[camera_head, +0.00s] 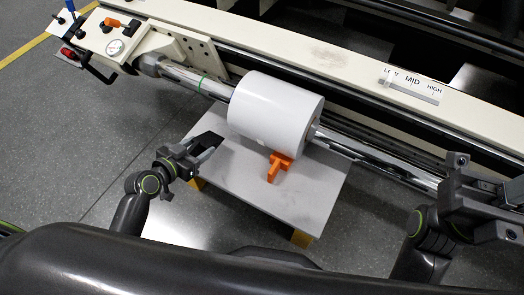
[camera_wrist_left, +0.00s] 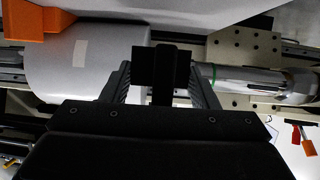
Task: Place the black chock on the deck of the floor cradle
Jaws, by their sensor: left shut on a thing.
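My left gripper (camera_head: 203,152) is shut on the black chock (camera_head: 207,140), at the left edge of the floor cradle's deck. The black chock also shows in the left wrist view (camera_wrist_left: 161,68) between the fingers, its lower part hidden by the gripper. The floor cradle's pale flat deck (camera_head: 315,190) lies below the white roll (camera_head: 275,108), with yellow feet at its corners. I cannot tell whether the black chock touches the deck. My right gripper (camera_head: 508,208) is at the right edge of the head view, empty, its fingers apart.
An orange chock (camera_head: 279,168) stands on the deck against the roll's near side; it also shows in the left wrist view (camera_wrist_left: 38,20). A shiny shaft (camera_head: 345,143) runs through the roll along the cream machine frame (camera_head: 330,62). The deck's front part is clear.

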